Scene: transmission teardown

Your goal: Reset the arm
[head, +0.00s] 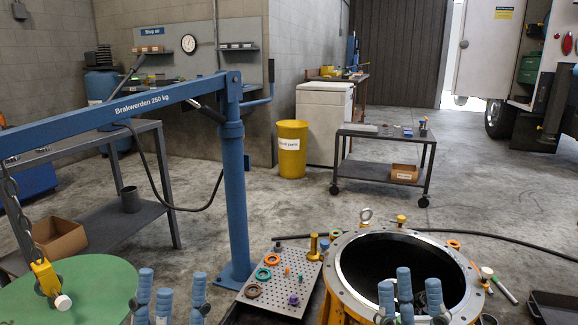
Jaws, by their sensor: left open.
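My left gripper (171,290) is at the bottom left of the head view, its blue-padded fingers pointing up and spread apart with nothing between them. My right gripper (409,290) is at the bottom right, in front of the open round housing (345,277). Its blue fingers also point up and stand apart, and I see nothing held in them. The lower parts of both grippers and the arms behind them are cut off by the bottom edge of the picture.
A blue hoist crane (236,180) stands at left, its chain and yellow hook (46,278) hanging over a green round surface (90,290). A perforated tray (265,297) with coloured rings lies between the grippers. A wheeled cart (390,134) stands behind on open floor.

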